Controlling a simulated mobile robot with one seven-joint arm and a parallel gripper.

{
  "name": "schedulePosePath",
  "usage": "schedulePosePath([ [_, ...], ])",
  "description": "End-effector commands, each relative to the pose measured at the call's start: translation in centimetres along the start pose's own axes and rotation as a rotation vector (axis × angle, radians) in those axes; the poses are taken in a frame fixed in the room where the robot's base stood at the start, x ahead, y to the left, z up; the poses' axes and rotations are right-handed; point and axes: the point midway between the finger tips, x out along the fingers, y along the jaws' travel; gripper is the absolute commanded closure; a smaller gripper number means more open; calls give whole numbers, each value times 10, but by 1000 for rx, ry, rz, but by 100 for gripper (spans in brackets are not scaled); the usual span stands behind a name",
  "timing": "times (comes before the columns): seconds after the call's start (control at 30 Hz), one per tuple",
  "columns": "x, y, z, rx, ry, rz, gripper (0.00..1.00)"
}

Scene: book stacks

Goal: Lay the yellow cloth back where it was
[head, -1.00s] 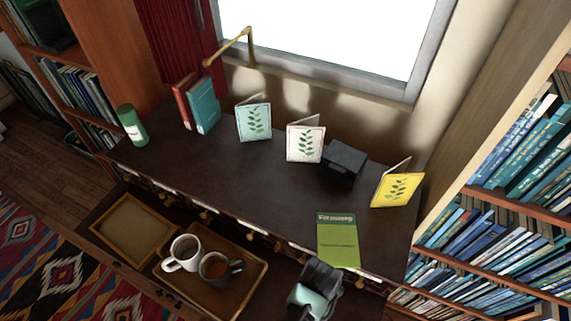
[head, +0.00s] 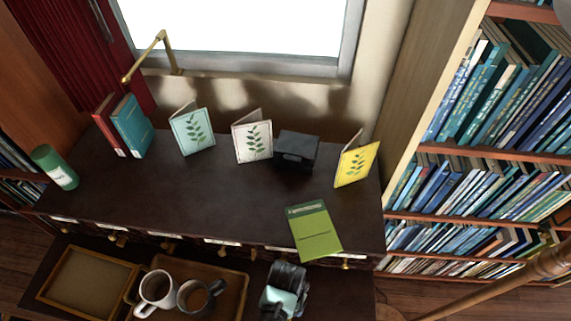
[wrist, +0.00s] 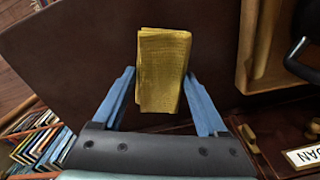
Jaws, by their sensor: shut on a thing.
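The yellow cloth (wrist: 162,65) shows in the wrist view as a folded, woven rectangle between the two blue fingers of my gripper (wrist: 160,76). My gripper is shut on it, and the cloth reaches beyond the fingertips. In the head view my gripper (head: 282,293) is at the bottom, right of the wooden tray (head: 240,291) and in front of the desk drawers. The cloth cannot be made out there. Below the cloth in the wrist view is a bare dark brown surface (wrist: 85,45); I cannot tell whether the cloth touches it.
The tray holds a white mug (head: 155,290) and a dark mug (head: 198,296); a shallow frame-like tray (head: 88,283) lies left. On the desk (head: 170,205) stand cards, books, a green can (head: 55,167) and a black box (head: 297,150). A green booklet (head: 314,231) lies near the front edge.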

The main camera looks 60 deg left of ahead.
Motion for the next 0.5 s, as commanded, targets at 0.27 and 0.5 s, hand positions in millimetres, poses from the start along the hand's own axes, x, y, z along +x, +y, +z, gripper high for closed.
schedulePosePath([
  [0.27,21,0,0,0,0,0,77],
  [0.5,23,0,0,0,0,0,77],
])
